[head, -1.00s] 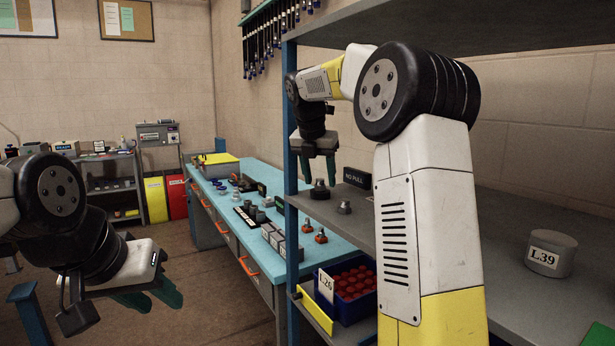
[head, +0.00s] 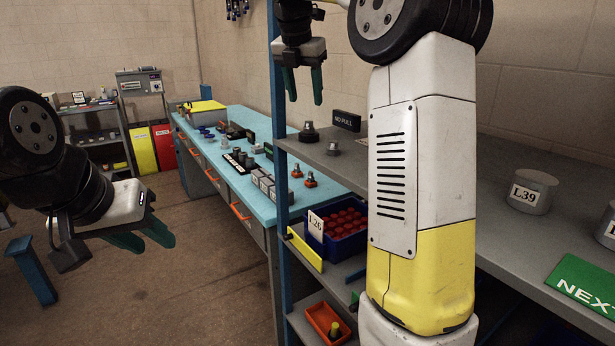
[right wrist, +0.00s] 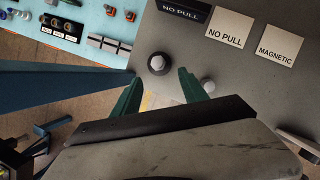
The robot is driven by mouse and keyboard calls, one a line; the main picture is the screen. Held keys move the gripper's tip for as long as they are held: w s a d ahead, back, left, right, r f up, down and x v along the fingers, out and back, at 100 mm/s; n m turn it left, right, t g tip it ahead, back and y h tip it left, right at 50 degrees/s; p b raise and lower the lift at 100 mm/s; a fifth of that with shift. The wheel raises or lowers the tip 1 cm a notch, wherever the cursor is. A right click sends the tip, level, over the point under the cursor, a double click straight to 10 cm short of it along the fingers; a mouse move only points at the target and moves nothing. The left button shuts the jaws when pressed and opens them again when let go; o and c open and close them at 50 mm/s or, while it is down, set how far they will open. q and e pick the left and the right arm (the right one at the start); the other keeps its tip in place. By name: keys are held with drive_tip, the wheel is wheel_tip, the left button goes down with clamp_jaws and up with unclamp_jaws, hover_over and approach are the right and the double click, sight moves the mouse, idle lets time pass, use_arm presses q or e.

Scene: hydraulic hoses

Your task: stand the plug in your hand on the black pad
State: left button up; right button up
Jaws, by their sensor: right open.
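A grey plug with a hexagonal top and a wide black base (head: 308,133) stands upright on the grey shelf, near its left edge. In the right wrist view the plug (right wrist: 157,63) is seen from above, ringed by black; I cannot tell whether that ring is the black pad or part of the plug. My right gripper (head: 304,98) is open and empty, above the plug and apart from it. Its fingers (right wrist: 158,82) frame the plug's near side in the wrist view. My left gripper (head: 146,240) is open and empty over the floor at the left.
A smaller grey plug (head: 333,148) stands nearby on the shelf, before a black NO PULL sign (head: 346,120). A blue shelf post (head: 280,150) is close on the left. A blue bin of red caps (head: 345,222) sits below. A can marked L39 (head: 533,192) stands right.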

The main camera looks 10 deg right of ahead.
drive_tip(key=s+a+f+m+y, duration=0.1)
drive_tip(key=s+f+m, duration=0.4)
drive_tip(key=s+m, duration=0.4)
drive_tip(key=s+f+m+t+y, duration=0.1)
drive_tip(key=s+f+m+y, duration=0.1)
drive_tip(key=s+f+m, duration=0.3)
drive_tip(key=s+a+f+m+t+y, duration=0.1)
drive_tip(key=s+f+m, duration=0.5)
drive_tip(key=s+m, duration=0.7)
drive_tip(key=shift+s+a+m, duration=0.3)
drive_tip(key=shift+s, duration=0.9)
